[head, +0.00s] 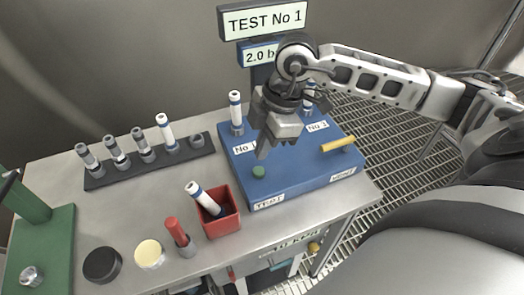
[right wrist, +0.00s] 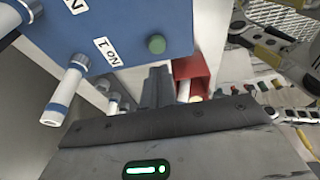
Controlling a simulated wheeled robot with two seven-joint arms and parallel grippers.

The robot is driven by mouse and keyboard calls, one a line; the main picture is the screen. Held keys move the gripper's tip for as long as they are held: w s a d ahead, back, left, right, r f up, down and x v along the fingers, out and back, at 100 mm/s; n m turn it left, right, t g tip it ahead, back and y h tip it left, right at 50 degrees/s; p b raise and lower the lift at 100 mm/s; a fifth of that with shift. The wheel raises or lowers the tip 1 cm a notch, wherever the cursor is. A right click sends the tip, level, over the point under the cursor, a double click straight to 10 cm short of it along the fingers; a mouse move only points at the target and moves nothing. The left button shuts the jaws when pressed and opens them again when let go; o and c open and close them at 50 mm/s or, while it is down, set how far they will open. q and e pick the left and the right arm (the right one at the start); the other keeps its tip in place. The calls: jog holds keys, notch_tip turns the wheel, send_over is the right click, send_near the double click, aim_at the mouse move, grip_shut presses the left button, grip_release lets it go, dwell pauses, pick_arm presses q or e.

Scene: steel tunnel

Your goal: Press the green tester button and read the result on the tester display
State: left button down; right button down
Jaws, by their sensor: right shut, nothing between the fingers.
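The blue tester box (head: 290,180) sits on the steel bench, with a green button (head: 259,171) on its top near the TEST label. The button also shows in the right wrist view (right wrist: 157,44). My right gripper (head: 262,153) is shut and empty, pointing down just above and behind the button; contact is not visible. Its closed fingers also show in the right wrist view (right wrist: 158,86). The display's upper sign (head: 264,20) reads "TEST No 1". The lower blue panel (head: 256,55) reads "2.0 b", the rest hidden by my right arm. My left gripper is not in view.
White tubes (head: 236,113) stand in the tester, beside a yellow lever (head: 338,144). A black rack (head: 150,160) holds several tubes. A red bin (head: 222,222) with a tube stands front left of the tester, near a red-handled tool (head: 177,232) and a black disc (head: 102,265).

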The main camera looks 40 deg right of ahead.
jog(key=v, duration=0.8)
jog(key=shift+d, duration=0.1)
dwell(0.3)
